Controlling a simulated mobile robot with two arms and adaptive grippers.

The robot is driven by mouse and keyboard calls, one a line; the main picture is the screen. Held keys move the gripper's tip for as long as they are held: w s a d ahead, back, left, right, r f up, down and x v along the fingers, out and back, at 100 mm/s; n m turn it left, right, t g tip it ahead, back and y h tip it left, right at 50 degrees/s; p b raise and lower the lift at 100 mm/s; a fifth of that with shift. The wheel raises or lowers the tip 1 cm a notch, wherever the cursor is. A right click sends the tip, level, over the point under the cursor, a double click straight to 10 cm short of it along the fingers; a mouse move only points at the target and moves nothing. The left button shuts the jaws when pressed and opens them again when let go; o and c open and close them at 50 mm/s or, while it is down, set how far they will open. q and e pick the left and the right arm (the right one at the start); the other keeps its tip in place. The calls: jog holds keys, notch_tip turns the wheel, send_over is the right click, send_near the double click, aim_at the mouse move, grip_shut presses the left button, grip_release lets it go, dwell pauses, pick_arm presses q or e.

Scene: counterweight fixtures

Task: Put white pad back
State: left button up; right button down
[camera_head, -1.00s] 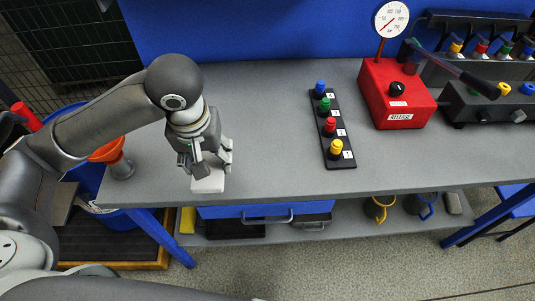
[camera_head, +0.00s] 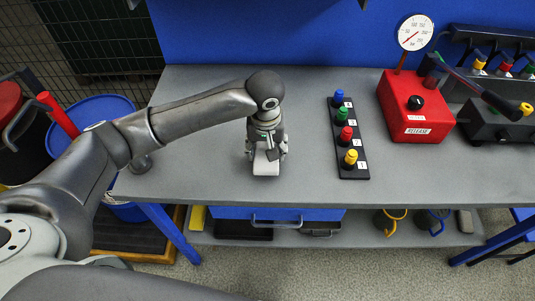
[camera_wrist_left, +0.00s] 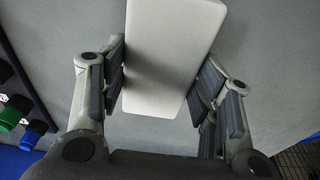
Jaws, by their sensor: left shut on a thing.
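The white pad (camera_head: 266,167) is a flat, pale rectangular block over the left-middle of the grey bench. My left gripper (camera_head: 266,150) points down and is shut on it. In the left wrist view the pad (camera_wrist_left: 168,55) sits between the two dark finger pads of my left gripper (camera_wrist_left: 162,85), with its near end showing. I cannot tell whether the pad touches the bench top or is held just above it. My right gripper is not in view.
A black strip with coloured knobs (camera_head: 361,172) lies to the right of the gripper. A red release box (camera_head: 416,118) with a gauge (camera_head: 415,32) stands further right. The grey bench top (camera_head: 215,190) is clear around the pad. A blue drum (camera_head: 105,120) stands at left.

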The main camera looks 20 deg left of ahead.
pick_arm(q)
jog(key=shift+w+d+f, duration=0.15)
jog(key=shift+w+f, duration=0.1)
jog(key=shift+f, duration=0.15)
notch_tip(320, 180, down, 2)
jog(key=shift+f+p, duration=0.15)
jog(key=shift+p, duration=0.3)
jog(key=shift+f, duration=0.3)
jog(key=shift+f, duration=0.1)
jog(key=o, duration=1)
jog(key=r, duration=0.4)
jog(key=s+r, duration=0.1)
jog(key=r, duration=0.7)
jog(key=shift+s+d+r+b, duration=0.1)
jog(key=shift+s+d+b, duration=0.1)
jog(key=shift+s+b, duration=0.15)
jog(key=shift+s, duration=0.15)
